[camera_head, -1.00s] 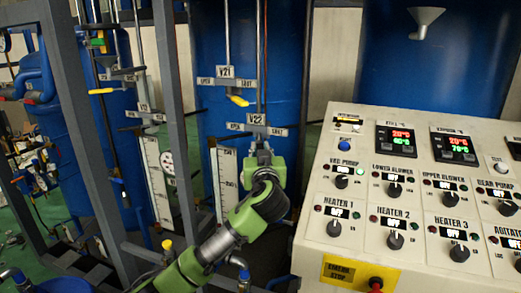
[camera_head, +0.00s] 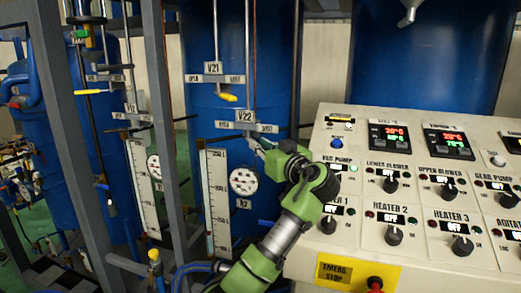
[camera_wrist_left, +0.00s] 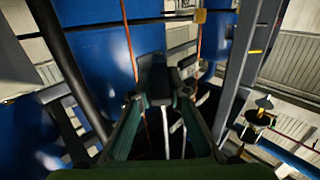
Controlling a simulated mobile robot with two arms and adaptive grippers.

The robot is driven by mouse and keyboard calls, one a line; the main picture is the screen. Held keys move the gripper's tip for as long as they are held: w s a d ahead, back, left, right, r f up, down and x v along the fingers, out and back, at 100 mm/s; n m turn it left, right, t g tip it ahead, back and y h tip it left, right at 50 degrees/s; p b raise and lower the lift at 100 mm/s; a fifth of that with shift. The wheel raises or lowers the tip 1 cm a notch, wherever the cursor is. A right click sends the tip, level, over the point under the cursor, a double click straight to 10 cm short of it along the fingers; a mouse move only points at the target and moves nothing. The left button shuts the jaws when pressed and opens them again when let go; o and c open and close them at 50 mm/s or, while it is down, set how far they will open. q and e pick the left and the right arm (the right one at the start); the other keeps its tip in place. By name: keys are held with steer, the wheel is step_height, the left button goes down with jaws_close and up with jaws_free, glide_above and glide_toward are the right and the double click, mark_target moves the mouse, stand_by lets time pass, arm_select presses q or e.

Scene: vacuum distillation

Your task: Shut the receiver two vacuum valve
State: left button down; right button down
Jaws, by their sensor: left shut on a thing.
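The V22 valve shows by its label plate (camera_head: 245,117) on the second receiver's pipe, with a small OPEN or SHUT plate to each side. Its handle is hidden behind my gripper. My left gripper (camera_head: 257,144) is just below the label, reaching in from the right and shut on the V22 handle. In the left wrist view its fingers (camera_wrist_left: 160,78) are close together against the blue tank; what lies between them is too dark to make out. Above, the V21 valve's yellow handle (camera_head: 227,97) stands free. My right gripper is not in view.
The control panel (camera_head: 330,255) stands close on the right of my left arm. Grey frame posts (camera_head: 160,90) stand to the left. A gauge (camera_head: 243,181) and a white level scale (camera_head: 217,200) are below the valve.

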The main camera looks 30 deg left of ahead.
arm_select(q)
steer(key=c, duration=1.9)
jaws_free()
steer(key=v, duration=0.7)
steer(key=shift+d, duration=0.3)
